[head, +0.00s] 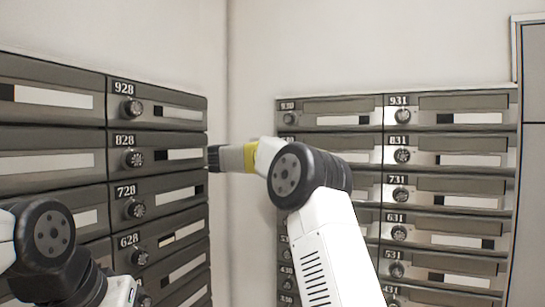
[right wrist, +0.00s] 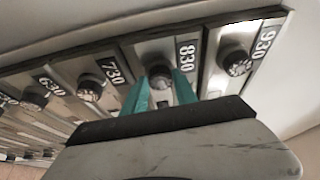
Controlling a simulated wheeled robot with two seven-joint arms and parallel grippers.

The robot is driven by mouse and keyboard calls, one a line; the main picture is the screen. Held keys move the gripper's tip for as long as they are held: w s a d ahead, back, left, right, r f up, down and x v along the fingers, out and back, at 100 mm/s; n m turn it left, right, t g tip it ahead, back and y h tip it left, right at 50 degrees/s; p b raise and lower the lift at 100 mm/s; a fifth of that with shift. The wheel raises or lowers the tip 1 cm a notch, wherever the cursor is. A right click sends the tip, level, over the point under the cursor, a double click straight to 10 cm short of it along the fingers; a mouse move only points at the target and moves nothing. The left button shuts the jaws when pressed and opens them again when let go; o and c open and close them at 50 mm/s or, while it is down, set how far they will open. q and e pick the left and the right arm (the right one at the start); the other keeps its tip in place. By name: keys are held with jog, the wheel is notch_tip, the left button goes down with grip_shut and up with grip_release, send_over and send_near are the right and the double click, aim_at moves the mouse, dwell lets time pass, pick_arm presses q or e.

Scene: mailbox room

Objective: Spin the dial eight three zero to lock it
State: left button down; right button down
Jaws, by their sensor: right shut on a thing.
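The dial of box 830 (right wrist: 160,73) is a dark round knob on a grey metal door, beside the white number 830, in the right wrist view. My right gripper (right wrist: 161,84) has its two teal fingers on either side of this knob and is shut on it. The dial's marks are too small to read. In the head view my right arm and wrist hide box 830 and the fingers. My left arm shows at the lower left of the head view, but its gripper is out of the picture.
Dial 930 (right wrist: 237,62) and dial 730 (right wrist: 91,88) flank the held dial closely. The head view shows a left mailbox bank with dial 828 (head: 134,158) and a right bank with dial 831 (head: 402,156). A bare wall corner lies between the banks.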

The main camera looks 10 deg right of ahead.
jog(key=shift+s+d+r+m+y, duration=0.15)
jog(key=shift+m+y, duration=0.9)
jog(key=shift+m, duration=0.9)
jog(key=shift+d+r+m+y, duration=0.15)
jog(key=shift+m+y, duration=0.85)
jog(key=shift+m, duration=0.9)
jog(key=shift+s+d+r+m+y, duration=0.15)
jog(key=shift+m+y, duration=0.9)
jog(key=shift+m, duration=0.9)
jog(key=shift+w+a, duration=0.1)
jog(key=c, duration=1)
grip_release()
jog(key=shift+o, duration=0.2)
jog(key=v, duration=0.7)
jog(key=shift+s, duration=0.4)
